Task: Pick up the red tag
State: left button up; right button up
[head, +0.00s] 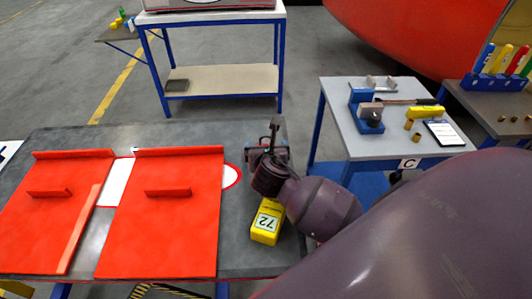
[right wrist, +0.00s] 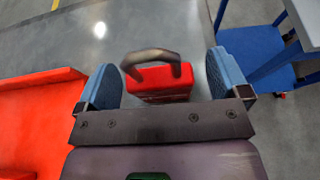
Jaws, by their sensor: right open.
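The red tag (right wrist: 160,82) shows in the right wrist view as a red block with a dark curved loop on top. It lies between the blue fingers of my right gripper (right wrist: 165,84), with a visible gap on each side. In the head view my right gripper (head: 268,151) is over the right end of the dark table (head: 240,252), and it mostly hides the tag there. My right gripper is open. Whether the tag rests on the table is hard to tell. My left gripper is not in view.
Two red panels (head: 185,220) with raised ridges cover the left and middle of the table. A yellow block marked 72 (head: 266,222) stands beside my right arm. A grey side table (head: 400,147) with tools stands to the right, and a white-topped bench (head: 210,16) behind.

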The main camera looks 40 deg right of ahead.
jog(key=shift+x, duration=0.9)
jog(key=c, duration=1)
jog(key=shift+r, duration=0.15)
